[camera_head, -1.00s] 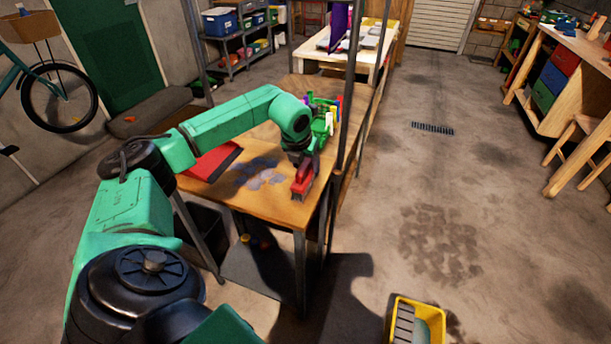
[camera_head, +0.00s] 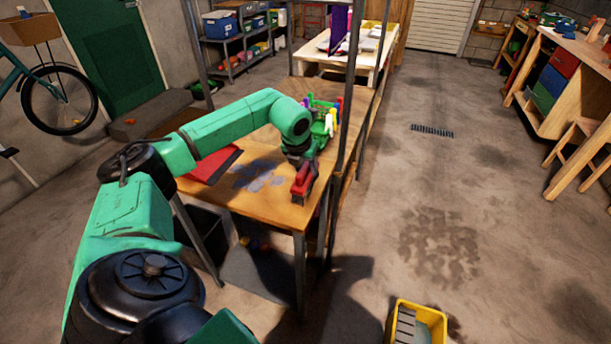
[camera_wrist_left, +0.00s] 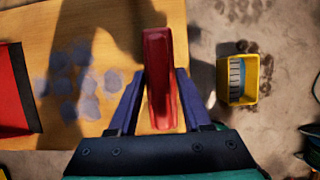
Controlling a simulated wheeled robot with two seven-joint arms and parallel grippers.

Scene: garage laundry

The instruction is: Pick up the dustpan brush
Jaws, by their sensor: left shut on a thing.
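The dustpan brush (camera_head: 303,182) is red with a dark lower edge, near the front right corner of the wooden table (camera_head: 274,212). My left gripper (camera_head: 304,162) is shut on it from above. In the left wrist view, the brush (camera_wrist_left: 159,85) lies lengthwise between the two blue fingers of my left gripper (camera_wrist_left: 158,76). I cannot tell for sure whether the brush is clear of the tabletop. A flat red dustpan (camera_head: 212,164) with a dark edge lies on the table to the left. My right gripper is not in view.
Bluish-grey patches (camera_head: 258,176) mark the tabletop between dustpan and brush. A green rack with colourful pegs (camera_head: 323,112) stands behind my gripper. A dark metal post (camera_head: 346,95) rises close on the right. A yellow bucket (camera_head: 440,318) stands on the floor; the floor further right is open.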

